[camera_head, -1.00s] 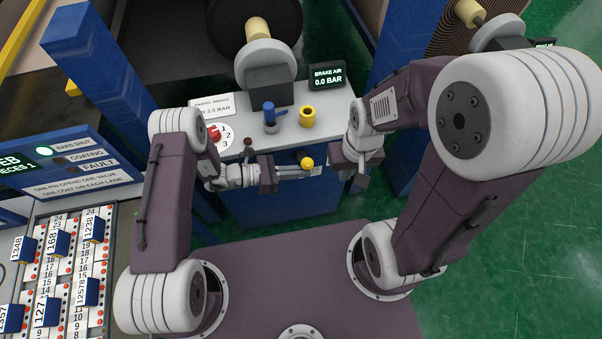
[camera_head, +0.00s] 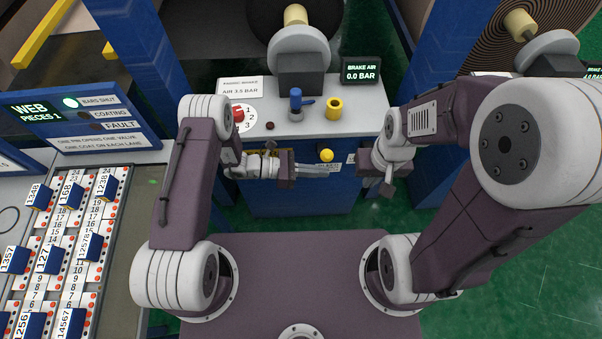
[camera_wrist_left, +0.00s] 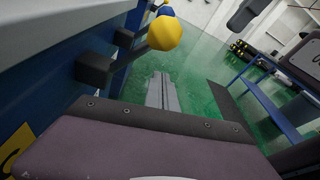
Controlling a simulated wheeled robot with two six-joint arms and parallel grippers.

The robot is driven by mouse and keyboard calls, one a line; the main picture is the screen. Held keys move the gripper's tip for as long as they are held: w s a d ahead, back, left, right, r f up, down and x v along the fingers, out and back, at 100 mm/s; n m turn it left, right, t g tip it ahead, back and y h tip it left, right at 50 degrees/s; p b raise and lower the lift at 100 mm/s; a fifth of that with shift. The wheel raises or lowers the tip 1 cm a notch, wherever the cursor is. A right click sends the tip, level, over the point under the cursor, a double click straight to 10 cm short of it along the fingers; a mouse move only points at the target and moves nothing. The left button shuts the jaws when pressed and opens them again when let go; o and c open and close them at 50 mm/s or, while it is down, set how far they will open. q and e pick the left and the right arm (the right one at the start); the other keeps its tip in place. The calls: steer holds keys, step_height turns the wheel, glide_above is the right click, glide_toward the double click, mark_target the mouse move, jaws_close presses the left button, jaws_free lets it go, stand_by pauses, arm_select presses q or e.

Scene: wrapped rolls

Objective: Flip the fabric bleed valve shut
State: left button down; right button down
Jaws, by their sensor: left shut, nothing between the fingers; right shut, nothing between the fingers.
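I cannot read which of these is the fabric bleed valve. My left gripper (camera_head: 325,171) is shut and empty, pointing right along the front just below the ball. Its closed fingers show in the left wrist view (camera_wrist_left: 158,76), apart from the ball.
The stand top also carries a yellow ring-shaped fitting (camera_head: 334,108), a small dark red knob (camera_head: 269,126), a numbered dial with red knob (camera_head: 240,117) and a display (camera_head: 361,70) reading BRAKE AIR 0.0 BAR. A pin board (camera_head: 110,225) lies at left. Green floor is clear at right.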

arm_select(q)
steer(key=a+r+p, duration=0.1)
steer(key=a, duration=0.8)
steer(key=shift+a+r, duration=0.25)
steer(key=shift+a, duration=0.05)
steer(key=shift+w, duration=0.1)
